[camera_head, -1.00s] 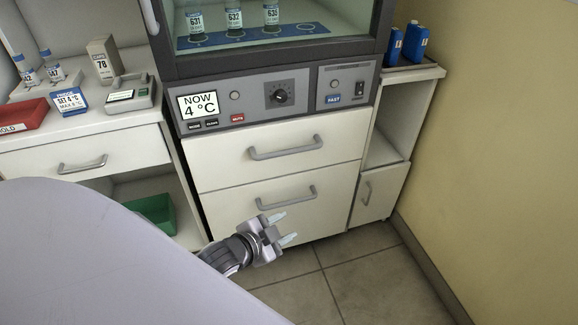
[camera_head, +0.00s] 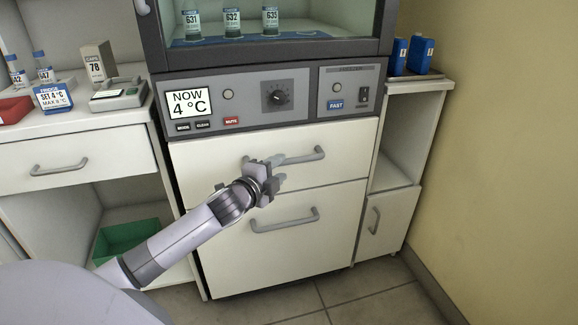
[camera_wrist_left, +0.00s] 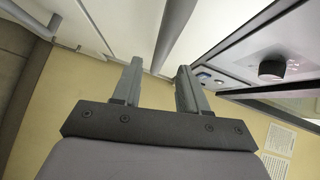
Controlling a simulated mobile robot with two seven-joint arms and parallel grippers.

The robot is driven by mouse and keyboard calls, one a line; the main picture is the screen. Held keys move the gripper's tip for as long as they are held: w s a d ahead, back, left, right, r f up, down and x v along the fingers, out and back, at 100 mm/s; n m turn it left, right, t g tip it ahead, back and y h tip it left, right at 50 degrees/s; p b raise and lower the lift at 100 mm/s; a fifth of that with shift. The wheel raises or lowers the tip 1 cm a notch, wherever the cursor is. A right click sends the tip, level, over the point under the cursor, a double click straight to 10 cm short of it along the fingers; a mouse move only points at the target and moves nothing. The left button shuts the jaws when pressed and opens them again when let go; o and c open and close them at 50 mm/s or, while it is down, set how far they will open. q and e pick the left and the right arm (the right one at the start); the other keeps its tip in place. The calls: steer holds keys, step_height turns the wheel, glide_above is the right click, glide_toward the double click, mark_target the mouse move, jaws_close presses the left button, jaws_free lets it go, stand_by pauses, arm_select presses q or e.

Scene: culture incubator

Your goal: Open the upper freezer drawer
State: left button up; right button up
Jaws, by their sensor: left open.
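The upper drawer (camera_head: 345,140) is a white front below the grey control panel, and it is shut. Its grey bar handle (camera_head: 308,156) is partly hidden behind my left gripper (camera_head: 279,171). The gripper is open, in front of the handle's left part. In the left wrist view the handle bar (camera_wrist_left: 175,32) runs lengthwise into the gap between the two open fingers (camera_wrist_left: 159,68). I cannot tell whether the fingers touch it. My right gripper is not in view.
A lower drawer (camera_head: 300,262) with its own handle (camera_head: 290,222) is shut below. A display panel (camera_head: 188,103) reads 4 °C, with a knob (camera_head: 275,96) beside it. An open shelf and small cupboard (camera_head: 388,225) stand right, against the yellow wall.

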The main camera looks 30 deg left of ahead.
mark_target(287, 163)
arm_select(q)
steer(key=shift+w+a+f+b, duration=0.15)
steer(key=shift+w+b, duration=0.1)
steer(key=shift+w, duration=0.75)
steer(key=shift+w+d+f+b, duration=0.15)
steer(key=shift+w+b, duration=0.1)
steer(key=shift+w, duration=0.7)
steer(key=shift+w+a+f+b, duration=0.15)
steer(key=shift+w+b, duration=0.1)
steer(key=shift+w, duration=0.75)
jaws_close()
